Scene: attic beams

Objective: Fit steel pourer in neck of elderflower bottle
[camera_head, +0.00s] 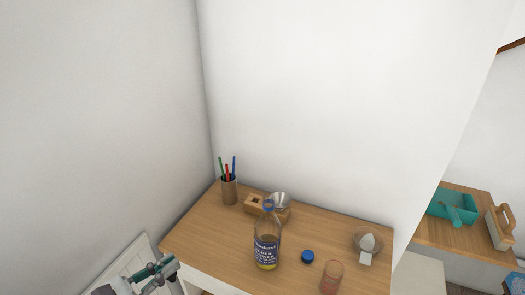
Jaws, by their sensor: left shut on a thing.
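The elderflower bottle (266,250) stands upright on the wooden table, clear with yellowish liquid, a dark blue label and blue at its neck. My left gripper (165,268) is at the bottom left, low beside the table's left edge and well apart from the bottle. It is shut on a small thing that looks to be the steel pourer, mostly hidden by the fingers. My right gripper is out of view.
On the table (205,245) are a pen cup (230,191), a wooden block (254,205) with a square hole, a steel funnel (280,199), a blue cap (308,257), a pinkish glass (331,277) and a juicer (368,243). The table's left front is clear.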

